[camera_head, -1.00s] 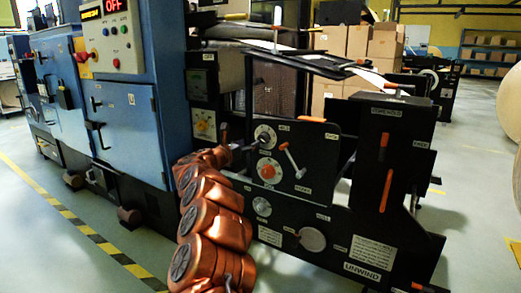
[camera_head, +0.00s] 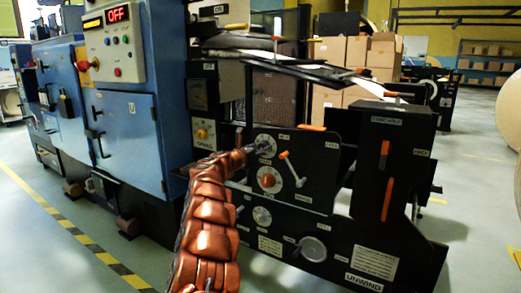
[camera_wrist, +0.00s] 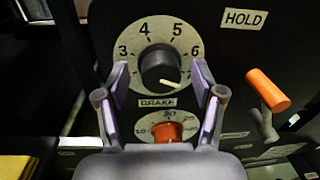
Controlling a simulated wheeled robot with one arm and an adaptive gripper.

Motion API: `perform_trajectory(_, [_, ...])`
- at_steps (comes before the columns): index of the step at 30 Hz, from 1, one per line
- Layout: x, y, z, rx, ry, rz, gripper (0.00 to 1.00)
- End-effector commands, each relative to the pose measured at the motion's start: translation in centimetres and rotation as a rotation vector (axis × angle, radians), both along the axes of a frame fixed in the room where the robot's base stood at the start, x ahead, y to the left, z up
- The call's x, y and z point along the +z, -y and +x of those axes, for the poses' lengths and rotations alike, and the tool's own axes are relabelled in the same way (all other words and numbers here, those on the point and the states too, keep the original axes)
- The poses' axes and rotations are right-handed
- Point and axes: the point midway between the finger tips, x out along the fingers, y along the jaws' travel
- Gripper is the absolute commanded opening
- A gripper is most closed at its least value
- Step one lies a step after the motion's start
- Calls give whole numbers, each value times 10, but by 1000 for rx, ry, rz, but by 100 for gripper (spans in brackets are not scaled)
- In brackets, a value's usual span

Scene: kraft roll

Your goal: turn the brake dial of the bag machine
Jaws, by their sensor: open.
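The dial with the black knob (camera_wrist: 160,68) has a pale round scale marked 3 to 6, and its white pointer points down and right. A BRAKE label (camera_wrist: 157,102) sits just under it. My gripper (camera_wrist: 160,80) is open, its two purple-padded fingers on either side of the knob's lower part. I cannot tell whether they touch it. In the head view my gripper (camera_head: 262,149) is at this upper dial (camera_head: 266,140) on the black panel of the bag machine (camera_head: 325,190), partly covering it.
A second dial with an orange-red knob (camera_wrist: 168,131) lies close below, partly hidden by my gripper. An orange-handled lever (camera_wrist: 268,91) stands out to the right under a HOLD label (camera_wrist: 244,18). A blue cabinet (camera_head: 128,130) stands left; striped floor tape (camera_head: 75,230) runs beside it.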

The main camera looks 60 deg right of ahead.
Motion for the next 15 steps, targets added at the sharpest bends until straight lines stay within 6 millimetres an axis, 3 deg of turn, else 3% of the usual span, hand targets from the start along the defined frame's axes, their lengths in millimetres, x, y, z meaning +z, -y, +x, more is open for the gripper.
perform_trajectory(13, [0,5,-1,0,2,0,68])
perform_trajectory(15, [0,5,0,0,2,0,62])
